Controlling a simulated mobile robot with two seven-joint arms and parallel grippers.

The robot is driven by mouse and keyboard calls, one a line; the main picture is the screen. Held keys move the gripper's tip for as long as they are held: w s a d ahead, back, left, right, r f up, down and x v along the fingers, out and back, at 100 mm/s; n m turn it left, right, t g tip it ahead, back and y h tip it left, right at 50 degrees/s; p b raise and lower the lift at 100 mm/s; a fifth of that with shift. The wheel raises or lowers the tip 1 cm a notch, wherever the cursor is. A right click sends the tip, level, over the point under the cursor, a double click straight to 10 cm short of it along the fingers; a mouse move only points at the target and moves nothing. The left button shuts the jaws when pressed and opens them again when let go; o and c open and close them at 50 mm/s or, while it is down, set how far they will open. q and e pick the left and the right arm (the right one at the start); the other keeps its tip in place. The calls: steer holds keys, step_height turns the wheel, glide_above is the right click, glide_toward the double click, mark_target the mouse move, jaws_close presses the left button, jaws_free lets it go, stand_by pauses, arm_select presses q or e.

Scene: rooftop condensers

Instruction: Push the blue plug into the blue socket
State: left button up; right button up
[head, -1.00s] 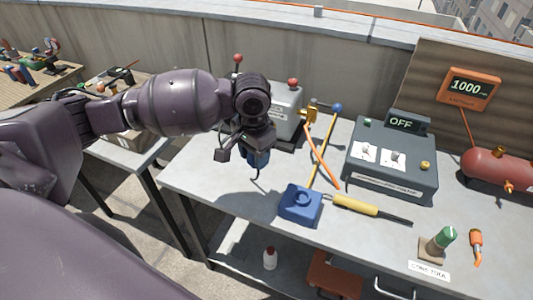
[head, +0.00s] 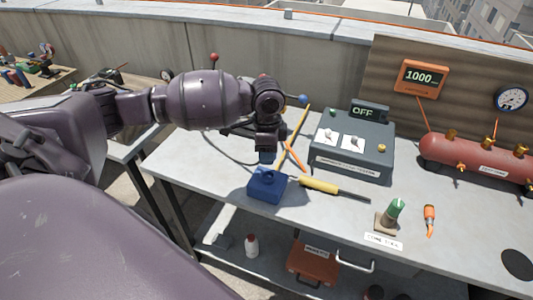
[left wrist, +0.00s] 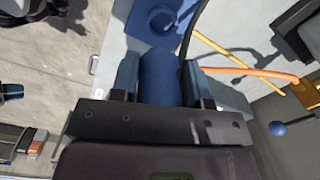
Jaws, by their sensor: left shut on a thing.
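My left gripper (head: 267,150) is shut on the blue plug (head: 267,157), with the plug pointing down. The blue socket (head: 266,187) is a blue box with a round opening on top, on the grey bench. In the head view the plug is just above and behind the socket's opening; whether they touch is hard to tell. In the left wrist view the plug (left wrist: 159,78) sits between the two fingers, and the socket (left wrist: 150,28) with its round opening lies beyond the plug's end, apparently apart from it. A dark cable trails from the plug. My right gripper is not in view.
A yellow-handled tool (head: 320,186) lies just right of the socket. Behind are yellow and orange rods (head: 294,150) and a grey control box (head: 350,155) reading OFF. A green-topped plug (head: 393,212) and a red tank (head: 475,158) stand further right.

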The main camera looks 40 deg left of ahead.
mark_target(267, 178)
arm_select(q)
steer(key=shift+w+m, duration=0.1)
steer(key=shift+m, duration=0.3)
steer(key=shift+a+f+m, duration=0.15)
steer(key=shift+a+m, duration=0.15)
steer(key=shift+d+f, duration=0.1)
steer(key=shift+f, duration=0.15)
steer(key=shift+f+b, duration=0.45)
steer(key=shift+b, duration=0.2)
steer(key=shift+f+b, duration=0.9)
steer(key=shift+f, duration=0.1)
steer(key=shift+f+b, duration=0.4)
steer(key=shift+f, duration=0.3)
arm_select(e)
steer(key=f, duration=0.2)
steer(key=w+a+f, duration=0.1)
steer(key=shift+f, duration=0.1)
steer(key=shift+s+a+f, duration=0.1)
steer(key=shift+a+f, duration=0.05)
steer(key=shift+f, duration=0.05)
